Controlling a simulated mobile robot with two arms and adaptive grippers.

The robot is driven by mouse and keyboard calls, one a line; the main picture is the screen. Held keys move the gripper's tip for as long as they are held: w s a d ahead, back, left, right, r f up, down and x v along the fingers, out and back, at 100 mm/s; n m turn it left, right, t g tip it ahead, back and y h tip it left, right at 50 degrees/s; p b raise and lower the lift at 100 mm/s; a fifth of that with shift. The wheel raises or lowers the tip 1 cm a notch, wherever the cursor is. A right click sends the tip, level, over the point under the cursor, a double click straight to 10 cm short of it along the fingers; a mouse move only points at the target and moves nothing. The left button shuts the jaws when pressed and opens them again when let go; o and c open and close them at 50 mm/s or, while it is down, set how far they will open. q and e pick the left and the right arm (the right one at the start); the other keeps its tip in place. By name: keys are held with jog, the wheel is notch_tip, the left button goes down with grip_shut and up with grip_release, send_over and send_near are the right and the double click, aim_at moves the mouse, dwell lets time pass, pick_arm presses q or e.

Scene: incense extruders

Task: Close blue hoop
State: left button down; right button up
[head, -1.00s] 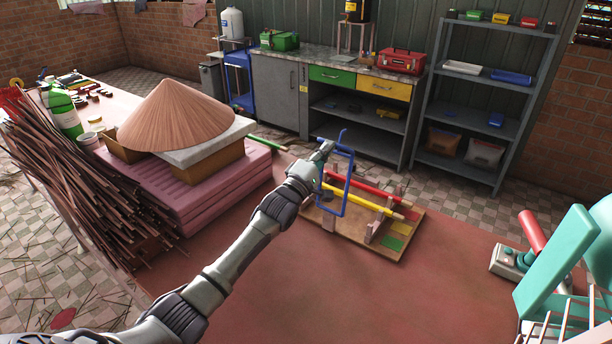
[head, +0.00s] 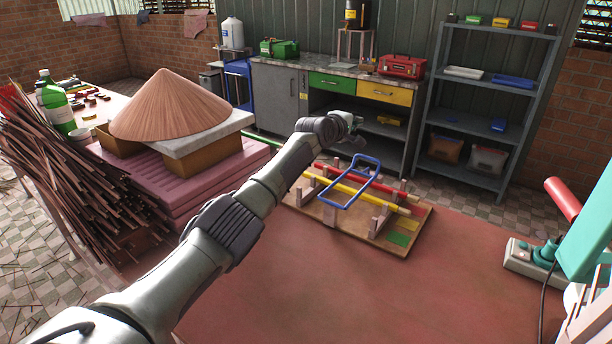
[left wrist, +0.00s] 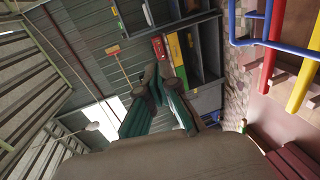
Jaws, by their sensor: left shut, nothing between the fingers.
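The blue hoop (head: 352,181) is a rounded rectangular frame on the wooden board (head: 322,215). It now lies tilted low across the red bar (head: 368,182) and the yellow bar (head: 382,197). It also shows at the upper right of the left wrist view (left wrist: 275,45). My left gripper (head: 355,128) is above and behind the hoop, apart from it. Its teal fingers (left wrist: 160,115) are shut and empty in the left wrist view. My right gripper is not in view.
The board stands on a reddish table (head: 300,290). A straw hat (head: 170,108) and pink mats (head: 205,180) are on the left beside bundled sticks (head: 75,165). A teal machine with a red handle (head: 562,200) is at the right. The table's front middle is clear.

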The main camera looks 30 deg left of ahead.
pick_arm(q)
jog(key=shift+w+f+b, duration=0.2)
jog(key=shift+w+b, duration=0.2)
jog(key=shift+b, duration=0.1)
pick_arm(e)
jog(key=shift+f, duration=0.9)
